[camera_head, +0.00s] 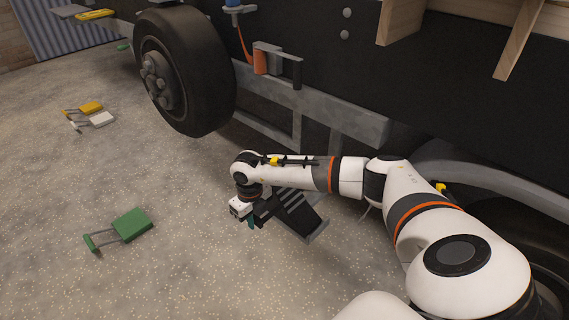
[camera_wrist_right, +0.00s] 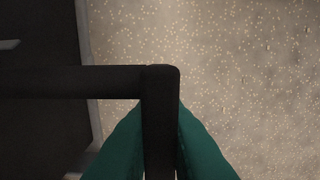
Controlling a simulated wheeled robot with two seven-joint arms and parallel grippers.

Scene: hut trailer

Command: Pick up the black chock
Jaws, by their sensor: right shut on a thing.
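The black chock (camera_head: 298,213) is below my right forearm in the head view, with a dark ribbed body near the floor. Part of it is hidden by my arm. My right gripper (camera_head: 251,220) is at the chock's left end. In the right wrist view, its teal fingers (camera_wrist_right: 160,150) are shut on the chock's black bar handle (camera_wrist_right: 90,82). The dark chock body (camera_wrist_right: 40,130) fills the left of that view. I cannot tell whether the chock touches the floor. My left gripper is not in view.
A green chock (camera_head: 132,226) lies on the speckled floor at left. A yellow chock (camera_head: 91,107) and a white chock (camera_head: 102,119) lie farther back. The trailer wheel (camera_head: 190,70) and grey frame (camera_head: 330,125) stand behind my arm. The floor at front left is clear.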

